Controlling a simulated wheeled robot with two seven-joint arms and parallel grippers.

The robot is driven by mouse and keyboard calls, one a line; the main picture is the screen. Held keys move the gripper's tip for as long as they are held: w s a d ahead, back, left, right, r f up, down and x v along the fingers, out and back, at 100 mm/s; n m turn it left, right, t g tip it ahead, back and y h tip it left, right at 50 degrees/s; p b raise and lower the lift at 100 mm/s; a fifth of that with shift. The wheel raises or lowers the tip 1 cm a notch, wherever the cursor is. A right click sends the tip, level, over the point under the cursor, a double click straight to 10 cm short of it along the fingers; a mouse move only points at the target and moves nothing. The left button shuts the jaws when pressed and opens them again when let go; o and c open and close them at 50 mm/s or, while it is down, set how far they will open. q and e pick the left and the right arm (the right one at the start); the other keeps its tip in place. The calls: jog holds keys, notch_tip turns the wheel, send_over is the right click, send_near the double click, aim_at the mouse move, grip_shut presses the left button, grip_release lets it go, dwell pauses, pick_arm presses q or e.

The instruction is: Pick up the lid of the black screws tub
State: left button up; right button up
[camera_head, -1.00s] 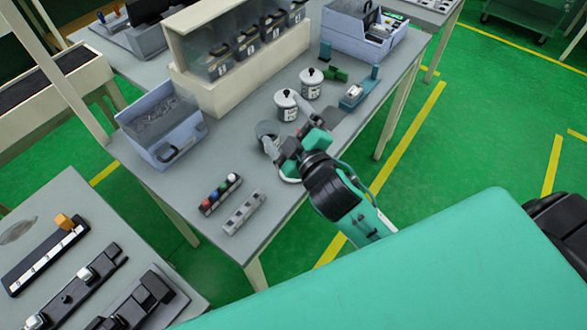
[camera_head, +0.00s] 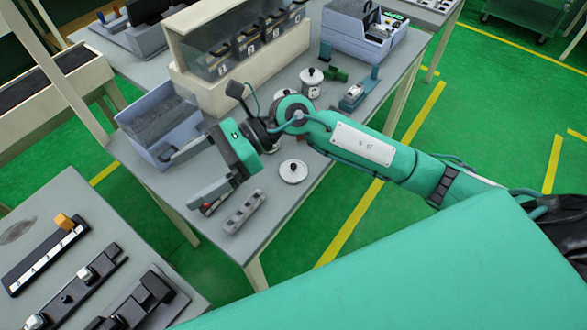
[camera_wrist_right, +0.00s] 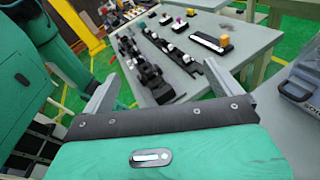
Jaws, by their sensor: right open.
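In the head view, a white tub (camera_head: 311,90) with a pale lid and black knob stands upright on the grey workbench; its label is too small to read. A round white lid-like disc with a black knob (camera_head: 293,171) lies nearer the bench's front edge. My right gripper (camera_head: 178,183) is open and empty above the bench, left of the disc, its fingers pointing left. Its open fingers (camera_wrist_right: 162,88) also show in the right wrist view, with nothing between them. My right arm covers the bench between the tub and disc. My left gripper is out of view.
A blue bin (camera_head: 150,157) stands close behind the right gripper's fingers. A grey slotted block (camera_head: 244,211) lies below it. A beige rack with several dark bins (camera_head: 180,84) stands at the back. A second table (camera_head: 50,225) with black fixtures is at lower left.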

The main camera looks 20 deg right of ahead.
jog(key=w+d+f+n+h, duration=0.2)
jog(key=d+f+n+h, duration=0.1)
jog(key=d+f+h, duration=0.15)
jog(key=n+t+h, duration=0.1)
jog(key=t+h, duration=0.1)
jog(key=h, duration=0.9)
send_near(293, 166)
notch_tip(293, 166, down, 4)
jog(key=shift+a+f+p, duration=0.1)
jog(key=shift+f+p, duration=0.15)
jog(key=shift+p, duration=0.9)
jog(key=shift+f+p, duration=0.45)
jog(key=shift+f, duration=0.05)
notch_tip(293, 166, down, 3)
jog(key=shift+s+f+p, duration=0.1)
jog(key=shift+f+p, duration=0.1)
jog(key=shift+p, duration=0.7)
jog(key=shift+f, duration=0.55)
jog(key=c, duration=1)
